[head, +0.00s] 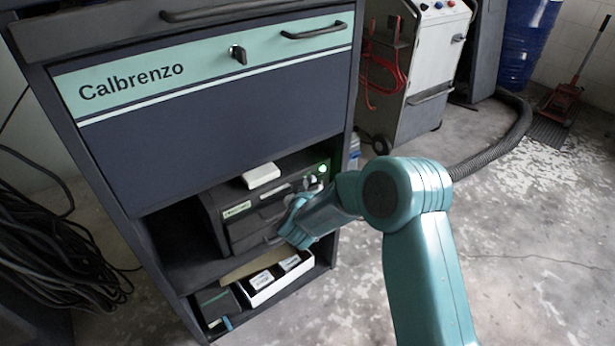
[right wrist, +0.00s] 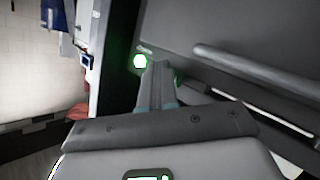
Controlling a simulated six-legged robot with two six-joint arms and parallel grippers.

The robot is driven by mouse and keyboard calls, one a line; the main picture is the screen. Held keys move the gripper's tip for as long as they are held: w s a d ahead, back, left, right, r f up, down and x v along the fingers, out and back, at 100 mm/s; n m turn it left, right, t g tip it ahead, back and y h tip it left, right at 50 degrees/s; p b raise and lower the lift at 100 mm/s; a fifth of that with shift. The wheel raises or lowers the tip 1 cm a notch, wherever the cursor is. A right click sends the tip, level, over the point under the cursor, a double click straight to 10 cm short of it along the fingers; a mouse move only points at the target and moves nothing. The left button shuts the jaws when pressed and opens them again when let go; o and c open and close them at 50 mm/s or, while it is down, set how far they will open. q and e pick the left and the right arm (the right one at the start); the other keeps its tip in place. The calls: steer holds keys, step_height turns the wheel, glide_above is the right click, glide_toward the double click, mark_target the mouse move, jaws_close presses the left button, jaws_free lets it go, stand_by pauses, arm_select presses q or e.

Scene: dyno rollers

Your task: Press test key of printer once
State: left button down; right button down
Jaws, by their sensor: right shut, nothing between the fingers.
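The dark printer (head: 228,222) stands on the open shelf of the Calbrenzo cabinet, with a bright green light (head: 322,168) at the upper right of its front. My right gripper (head: 312,184) is at the right part of this front, just below the light. In the right wrist view, its closed fingers (right wrist: 160,70) point at the dark panel, beside the round green light (right wrist: 140,61). A second green glow shows at the fingers' right edge. The fingers hide the panel behind them, so the test key and any contact cannot be made out. My left gripper is out of view.
A white block (head: 261,175) lies on the printer. Below it, a white tray (head: 262,298) with labelled boxes sits on the lower shelf. Coiled black cables (head: 55,250) lie at left. A grey machine (head: 432,70) stands behind at right. Open floor lies to the right.

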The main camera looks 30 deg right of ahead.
steer(key=shift+s, duration=0.75)
steer(key=s, duration=0.5)
steer(key=shift+d, duration=0.25)
stand_by(0.8)
